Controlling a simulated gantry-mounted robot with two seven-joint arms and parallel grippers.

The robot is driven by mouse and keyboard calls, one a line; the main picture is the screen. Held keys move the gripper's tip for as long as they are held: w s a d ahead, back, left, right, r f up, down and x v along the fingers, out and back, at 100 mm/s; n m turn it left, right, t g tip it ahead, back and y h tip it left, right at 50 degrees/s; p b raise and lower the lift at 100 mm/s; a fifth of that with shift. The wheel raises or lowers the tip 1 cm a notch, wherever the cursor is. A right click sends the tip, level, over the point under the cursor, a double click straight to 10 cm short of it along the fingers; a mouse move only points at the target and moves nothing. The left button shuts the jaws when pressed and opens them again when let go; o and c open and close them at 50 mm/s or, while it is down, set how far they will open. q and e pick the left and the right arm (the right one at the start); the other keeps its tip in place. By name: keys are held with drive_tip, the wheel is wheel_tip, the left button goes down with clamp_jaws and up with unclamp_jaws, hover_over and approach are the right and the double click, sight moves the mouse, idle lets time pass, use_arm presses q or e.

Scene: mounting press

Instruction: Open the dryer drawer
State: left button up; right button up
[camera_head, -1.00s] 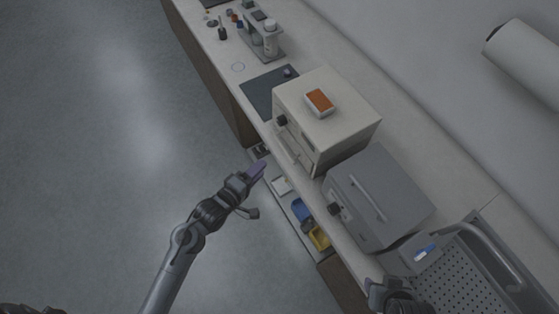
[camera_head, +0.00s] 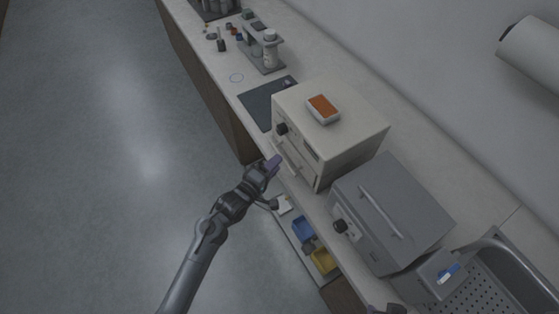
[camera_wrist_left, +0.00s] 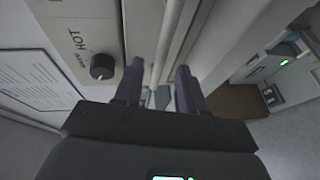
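The dryer (camera_head: 345,140) is a cream box on the counter, with a dark knob (camera_head: 282,129) on its front. The wrist view shows the knob (camera_wrist_left: 102,66) beside the word HOT. The drawer's pale bar handle (camera_head: 291,163) runs along the lower front; the drawer looks shut. My left gripper (camera_head: 273,162) is at this handle. In the left wrist view its two purple fingers (camera_wrist_left: 160,68) are apart, with the bar (camera_wrist_left: 167,45) running between them and a gap on either side. My right gripper is barely in frame at the bottom edge (camera_head: 386,309); its fingers are hidden.
An orange-topped tray (camera_head: 323,108) sits on the dryer. A grey box with a long handle (camera_head: 390,215) stands beside it, near the sink (camera_head: 500,275). Blue (camera_head: 303,229) and yellow (camera_head: 323,261) bins lie below the counter edge. The floor at left is clear.

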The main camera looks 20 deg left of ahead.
use_arm(q)
drive_tip(key=shift+x, duration=1.6)
clamp_jaws()
